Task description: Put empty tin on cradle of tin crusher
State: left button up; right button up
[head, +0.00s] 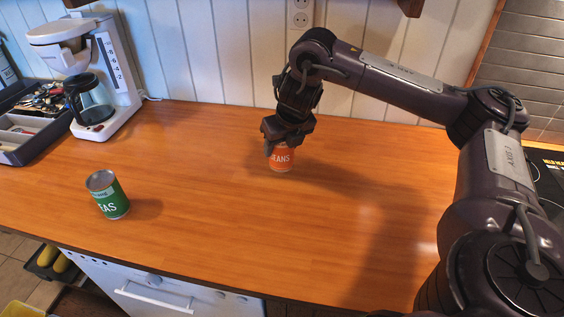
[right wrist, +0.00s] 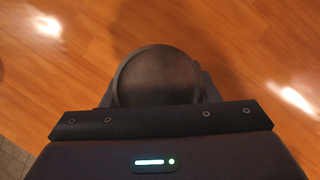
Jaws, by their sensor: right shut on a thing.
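An orange tin with "BEANS"-like lettering (head: 281,158) stands upright on the wooden counter at the middle, its top hidden by my right gripper (head: 284,143). My right gripper reaches down from above and is shut on this tin. In the right wrist view the round dark top of the tin (right wrist: 158,76) shows between the fingers. A green tin with "EAS" visible on its label (head: 108,195) stands upright at the left of the counter, well apart from the gripper. No tin crusher or cradle is recognisable in these views. My left gripper is not in view.
A white coffee maker with a glass jug (head: 90,75) stands at the back left. A grey utensil tray (head: 30,135) lies left of it. The wooden counter (head: 220,215) is clear between the tins and at the front. A dark hob (head: 548,185) is at the right.

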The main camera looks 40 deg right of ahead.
aim_at(282, 156)
notch_tip(282, 156, down, 4)
jog(key=shift+r+b, duration=0.15)
jog(key=shift+b, duration=1.1)
jog(key=shift+r, duration=0.1)
jog(key=o, duration=1)
